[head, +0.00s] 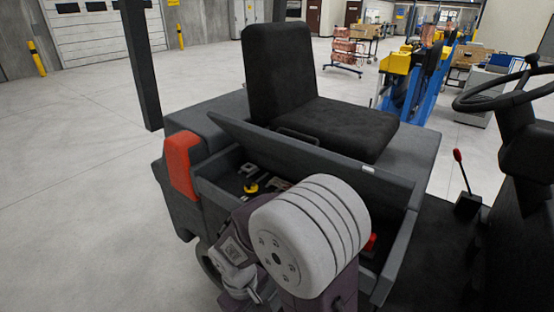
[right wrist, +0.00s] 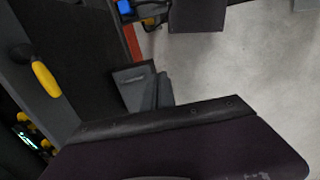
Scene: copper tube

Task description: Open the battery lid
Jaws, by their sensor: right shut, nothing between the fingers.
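The battery lid (head: 300,152) is a long dark grey panel in front of the black seat. It is raised and tilted, and the compartment below it is uncovered. A yellow and black part (head: 250,186) and a red part (head: 370,242) show inside the compartment. My right arm's pale round housing covers much of the compartment and hides the hand in the head view. In the right wrist view, my right gripper (right wrist: 150,90) seems to be the grey plates near the middle, shut and empty. I cannot tell whether it touches the lid. My left gripper is not in view.
The black seat (head: 295,85) stands behind the lid. A red light block (head: 181,165) is on the vehicle's left corner. A steering wheel (head: 510,88) and a red-knobbed lever (head: 462,175) are at the right. The floor at the left is clear.

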